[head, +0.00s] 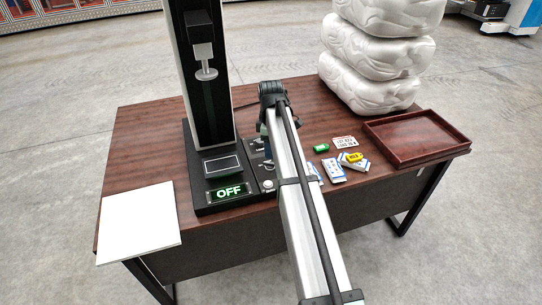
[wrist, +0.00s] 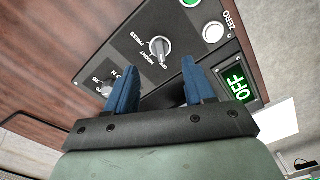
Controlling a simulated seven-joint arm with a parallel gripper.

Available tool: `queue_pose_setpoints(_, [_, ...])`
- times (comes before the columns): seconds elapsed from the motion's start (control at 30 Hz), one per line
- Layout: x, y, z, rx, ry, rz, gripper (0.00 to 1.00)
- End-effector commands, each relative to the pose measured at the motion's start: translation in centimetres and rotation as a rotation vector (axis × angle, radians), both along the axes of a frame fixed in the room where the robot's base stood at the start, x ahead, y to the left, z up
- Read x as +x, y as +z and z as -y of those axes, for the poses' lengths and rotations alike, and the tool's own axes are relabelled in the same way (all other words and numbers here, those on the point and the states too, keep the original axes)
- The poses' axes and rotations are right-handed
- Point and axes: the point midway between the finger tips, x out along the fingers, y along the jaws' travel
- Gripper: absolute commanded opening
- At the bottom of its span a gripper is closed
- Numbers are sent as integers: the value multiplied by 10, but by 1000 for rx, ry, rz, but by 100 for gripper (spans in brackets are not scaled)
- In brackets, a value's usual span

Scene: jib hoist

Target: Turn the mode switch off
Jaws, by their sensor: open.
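The black machine's control panel (wrist: 215,60) fills the upper part of the wrist view. A grey knob (wrist: 160,46) on it sits between labels reading PRESS and what looks like HEIGHT. A second grey knob (wrist: 107,87) lies lower left, partly behind the left finger; its labels are too small to read surely. I cannot tell for certain which is the mode switch. My gripper (wrist: 160,66) is open and empty, its blue fingers in front of the panel, apart from the upper knob. A lit display (head: 229,192) reads OFF, also in the wrist view (wrist: 237,82). My arm hides much of the panel in the head view.
A white button (wrist: 213,32) marked ZERO and a green button (wrist: 190,3) are on the panel. A dark column (head: 208,80) rises from the machine. A white board (head: 138,222), small packets (head: 332,170), a brown tray (head: 415,138) and white sacks (head: 370,60) are on the table.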

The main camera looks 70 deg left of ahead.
Motion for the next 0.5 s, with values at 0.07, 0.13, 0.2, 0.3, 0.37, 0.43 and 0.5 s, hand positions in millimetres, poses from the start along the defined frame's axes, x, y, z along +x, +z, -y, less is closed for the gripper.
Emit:
queue_pose_setpoints(0.07, [0, 18, -1, 2, 0, 0, 53])
queue_pose_setpoints(0.13, [0, 29, -1, 1, 0, 0, 53])
queue_pose_setpoints(0.2, [0, 41, -1, 2, 0, 0, 53])
queue_pose_setpoints(0.3, [0, 53, -1, 1, 0, 0, 53])
queue_pose_setpoints(0.37, [0, 59, -1, 1, 0, 0, 53])
queue_pose_setpoints(0.43, [0, 64, -1, 1, 0, 0, 53])
queue_pose_setpoints(0.5, [0, 67, 0, 1, 0, 0, 53])
